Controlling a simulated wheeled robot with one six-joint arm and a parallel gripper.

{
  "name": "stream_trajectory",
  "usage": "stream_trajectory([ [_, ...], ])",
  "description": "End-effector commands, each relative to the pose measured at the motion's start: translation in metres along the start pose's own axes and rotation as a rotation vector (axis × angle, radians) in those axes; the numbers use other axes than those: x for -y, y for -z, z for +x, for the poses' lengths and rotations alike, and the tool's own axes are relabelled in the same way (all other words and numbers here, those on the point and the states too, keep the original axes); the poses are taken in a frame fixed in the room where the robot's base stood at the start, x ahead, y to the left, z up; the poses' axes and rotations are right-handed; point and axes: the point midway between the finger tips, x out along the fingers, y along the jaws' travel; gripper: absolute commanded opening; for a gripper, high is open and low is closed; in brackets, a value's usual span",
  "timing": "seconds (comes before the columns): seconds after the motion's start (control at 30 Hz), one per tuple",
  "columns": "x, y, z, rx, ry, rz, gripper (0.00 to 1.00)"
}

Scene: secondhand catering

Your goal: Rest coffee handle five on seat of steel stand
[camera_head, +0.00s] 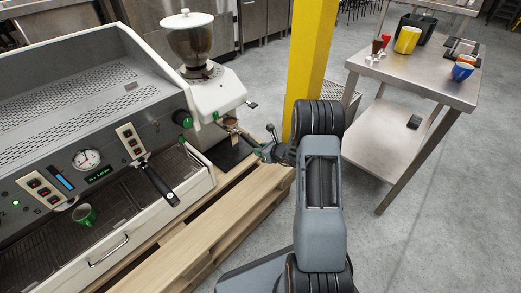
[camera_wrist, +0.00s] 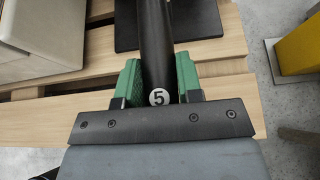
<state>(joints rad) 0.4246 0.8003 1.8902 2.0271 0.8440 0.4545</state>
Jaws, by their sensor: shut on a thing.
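My gripper (camera_wrist: 160,78) has green pads shut on coffee handle five (camera_wrist: 157,42), a black handle with a white round "5" on its end. In the head view my gripper (camera_head: 267,146) is beside the grinder, above the pallet's edge. The coffee handle's head (camera_head: 231,123) seems to show just left of it, near the grinder's spout; its contact there is too small to tell. A small steel and black piece (camera_head: 461,48), possibly the steel stand, is on the steel table at the right. Its seat cannot be made out.
The steel table (camera_head: 425,82) also holds a yellow container (camera_head: 407,40), a blue cup (camera_head: 462,71) and a wooden-handled tool (camera_head: 376,50). A yellow post (camera_head: 308,55) stands between grinder (camera_head: 213,90) and table. The espresso machine (camera_head: 85,125) fills the left. Floor at the lower right is clear.

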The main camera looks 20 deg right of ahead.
Motion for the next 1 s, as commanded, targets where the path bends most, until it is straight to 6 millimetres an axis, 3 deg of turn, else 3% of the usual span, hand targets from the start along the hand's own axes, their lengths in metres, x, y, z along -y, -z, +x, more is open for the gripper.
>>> stream_trajectory([
  [1.0, 0.000, -0.028, -0.013, 0.004, 0.000, -0.001, 0.00],
])
